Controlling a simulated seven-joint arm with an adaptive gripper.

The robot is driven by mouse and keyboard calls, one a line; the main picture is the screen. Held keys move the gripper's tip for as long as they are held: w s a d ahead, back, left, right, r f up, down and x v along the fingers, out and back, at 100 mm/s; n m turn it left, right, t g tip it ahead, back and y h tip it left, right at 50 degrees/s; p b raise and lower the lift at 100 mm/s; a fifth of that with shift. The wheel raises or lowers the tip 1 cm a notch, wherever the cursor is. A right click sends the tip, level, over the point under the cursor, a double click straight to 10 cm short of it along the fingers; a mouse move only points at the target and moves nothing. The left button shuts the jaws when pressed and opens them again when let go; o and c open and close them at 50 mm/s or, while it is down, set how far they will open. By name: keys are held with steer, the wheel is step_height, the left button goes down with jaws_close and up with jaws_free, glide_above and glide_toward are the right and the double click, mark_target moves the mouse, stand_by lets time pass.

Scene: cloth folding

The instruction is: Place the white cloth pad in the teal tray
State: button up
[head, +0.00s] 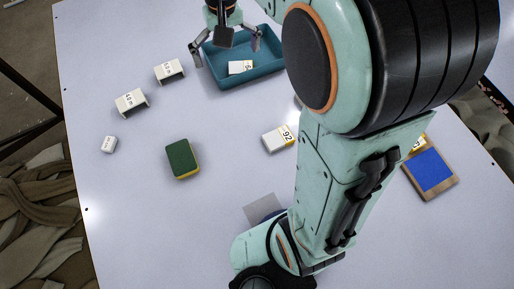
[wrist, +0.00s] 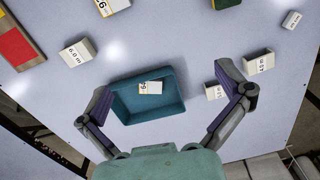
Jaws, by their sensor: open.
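The teal tray (head: 269,67) stands at the top of the table in the head view, and it also shows in the wrist view (wrist: 173,107). A small white block with a dark printed mark and a yellow end (head: 236,68) lies inside it, and it shows in the wrist view too (wrist: 151,88). It may be the white cloth pad; I cannot tell for certain. My gripper (head: 226,49) is open above the tray. In the wrist view its fingers (wrist: 163,90) are spread on either side of the tray, with nothing between them touching either finger.
A similar marked white block (head: 277,140) lies mid-table. Two white brackets (head: 131,102) (head: 169,71), a small white block (head: 109,144) and a green-yellow sponge (head: 182,158) lie left. A blue-topped wooden block (head: 431,170) lies right. My arm hides part of the right side.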

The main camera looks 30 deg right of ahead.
steer(key=s+a+f+n, duration=0.1)
steer(key=s+a+f, duration=0.1)
steer(key=s, duration=0.8)
steer(key=s+a+f+n, duration=0.1)
steer(key=s+a+f, duration=0.1)
steer(key=s, duration=0.8)
steer(key=shift+y, duration=0.3)
